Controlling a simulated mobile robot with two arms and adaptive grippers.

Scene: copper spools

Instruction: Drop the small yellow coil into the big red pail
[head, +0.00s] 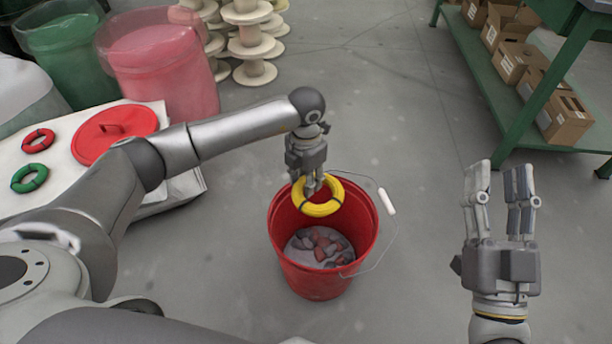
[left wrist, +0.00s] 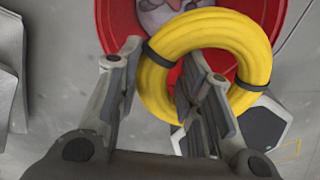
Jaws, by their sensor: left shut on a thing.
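The small yellow coil (head: 318,208) is a ring with dark bands. My right gripper (head: 499,190) is raised at the right, fingers apart and empty.
A white table (head: 75,180) at the left bears a red lid (head: 112,130), a red coil (head: 38,140) and a green coil (head: 29,178). Pink and green bins and stacked spools stand behind. A green shelf (head: 510,145) with cardboard boxes is at the right. Floor around the pail is clear.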

